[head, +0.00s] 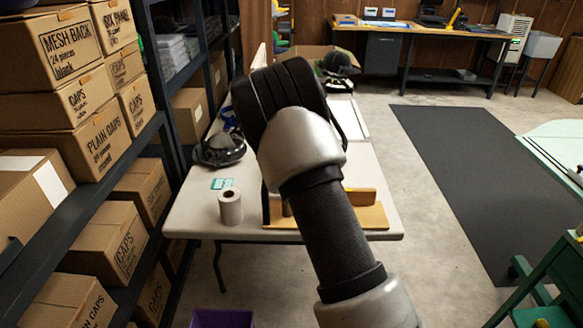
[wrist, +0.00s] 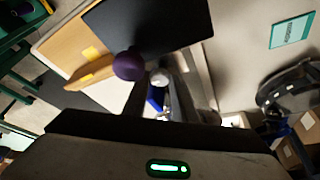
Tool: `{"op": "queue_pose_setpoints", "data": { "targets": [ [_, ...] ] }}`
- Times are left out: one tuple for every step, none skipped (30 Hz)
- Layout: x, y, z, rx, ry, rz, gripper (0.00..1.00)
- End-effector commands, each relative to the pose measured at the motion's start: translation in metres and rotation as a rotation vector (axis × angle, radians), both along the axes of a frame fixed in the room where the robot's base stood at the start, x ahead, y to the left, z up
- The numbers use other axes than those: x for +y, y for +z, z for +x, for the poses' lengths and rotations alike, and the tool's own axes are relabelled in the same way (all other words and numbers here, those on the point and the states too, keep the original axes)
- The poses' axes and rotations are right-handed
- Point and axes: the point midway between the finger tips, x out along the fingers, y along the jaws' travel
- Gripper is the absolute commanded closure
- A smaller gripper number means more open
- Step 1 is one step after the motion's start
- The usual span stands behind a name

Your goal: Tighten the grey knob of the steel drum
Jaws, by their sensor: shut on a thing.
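In the wrist view, my gripper (wrist: 160,90) points down with its fingers close around a small pale grey round piece (wrist: 160,79), which looks like the grey knob. The fingers hide much of the knob. A bit of blue shows between the fingers, and I cannot tell what it belongs to. I cannot make out the steel drum clearly. A purple ball-shaped knob (wrist: 128,65) is just left of the fingertips. In the head view, my arm covers this spot, and neither the gripper's fingers nor the grey knob shows.
A pale table (head: 185,215) holds a wooden base (head: 370,216), a white roll (head: 230,207), a teal card (head: 222,183) and a dark cap (head: 220,149). A dark flat plate (wrist: 150,25) lies close beyond the purple knob. Shelves with boxes stand left; a dark mat (head: 460,180) lies right.

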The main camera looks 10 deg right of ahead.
Motion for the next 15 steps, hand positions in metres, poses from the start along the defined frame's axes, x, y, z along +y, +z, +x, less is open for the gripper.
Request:
{"op": "queue_pose_setpoints", "data": {
  "targets": [
    [0.0003,0.0001,0.0000,0.000,-0.001,0.001,0.98],
    [0.0004,0.0001,0.0000,0.000,-0.002,0.001,0.98],
    [0.0004,0.0001,-0.0001,0.000,-0.002,0.001,0.98],
    [0.0004,0.0001,-0.0001,0.000,-0.001,0.001,0.98],
    [0.0004,0.0001,-0.0001,0.000,-0.001,0.001,0.98],
    [0.0004,0.0001,-0.0001,0.000,-0.001,0.001,0.98],
    [0.0005,0.0001,0.0000,0.000,-0.001,0.001,0.98],
    [0.0004,0.0001,-0.0001,0.000,-0.001,0.001,0.98],
    [0.0004,0.0001,-0.0001,0.000,-0.001,0.001,0.73],
    [0.0004,0.0001,-0.0001,0.000,-0.001,0.001,0.68],
    [0.0004,0.0001,-0.0001,0.000,-0.001,0.001,0.63],
    [0.0004,0.0000,-0.0001,0.001,0.000,0.001,0.57],
    [0.0004,0.0000,-0.0001,0.001,0.000,0.001,0.56],
    [0.0004,0.0000,-0.0001,0.001,0.000,0.001,0.56],
    [0.0004,0.0000,-0.0001,0.001,0.000,0.001,0.56]
  ]
}}
